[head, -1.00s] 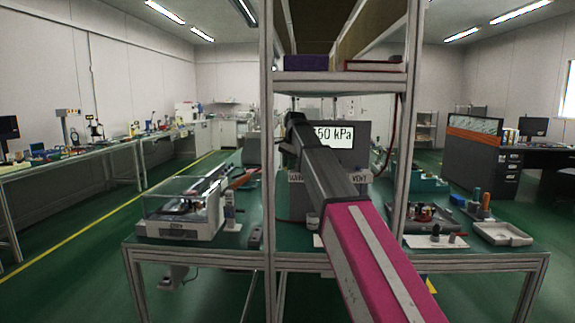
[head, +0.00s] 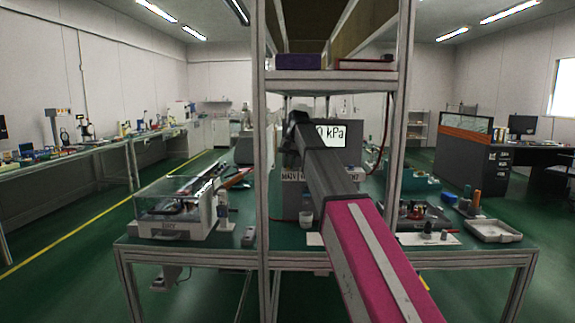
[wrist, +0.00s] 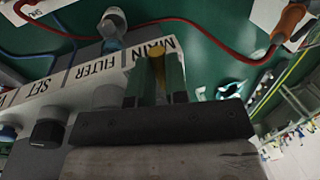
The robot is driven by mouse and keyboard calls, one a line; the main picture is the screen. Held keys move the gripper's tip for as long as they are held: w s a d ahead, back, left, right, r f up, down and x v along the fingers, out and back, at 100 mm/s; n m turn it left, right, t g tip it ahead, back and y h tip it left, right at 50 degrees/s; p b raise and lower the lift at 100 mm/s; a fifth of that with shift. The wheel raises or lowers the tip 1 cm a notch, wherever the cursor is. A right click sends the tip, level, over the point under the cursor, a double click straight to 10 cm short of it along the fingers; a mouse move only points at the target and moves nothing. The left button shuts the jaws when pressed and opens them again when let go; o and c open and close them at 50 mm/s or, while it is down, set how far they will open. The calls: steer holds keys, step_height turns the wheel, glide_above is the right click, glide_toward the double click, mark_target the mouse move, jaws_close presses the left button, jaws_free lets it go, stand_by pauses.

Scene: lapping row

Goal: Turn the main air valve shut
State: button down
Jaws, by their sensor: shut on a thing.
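The main air valve shows in the wrist view as a narrow yellow handle (wrist: 155,62) beside the MAIN lettering on a pale label strip (wrist: 100,68). My gripper (wrist: 156,80) has one green finger on each side of the handle and is shut on it. The valve's body is hidden behind the fingers and the dark gripper block. In the head view my arm covers the handle and my gripper. The grey air panel (head: 352,156) stands behind the arm on the bench, with a kPa display (head: 331,135) whose left digits are covered.
A dark knob (wrist: 47,132) and a silver fitting (wrist: 112,24) sit near the valve. A red hose (wrist: 205,27) runs close by.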

steer(key=shift+d+n, duration=0.1)
steer(key=shift+n, duration=0.2)
steer(key=c, duration=1.1)
jaws_free()
steer(key=r, duration=0.3)
steer(key=d+r, duration=0.1)
steer(key=r, duration=0.3)
steer(key=d+r, duration=0.1)
steer(key=r, duration=0.2)
steer(key=shift+d+r, duration=0.1)
steer(key=shift+r, duration=0.25)
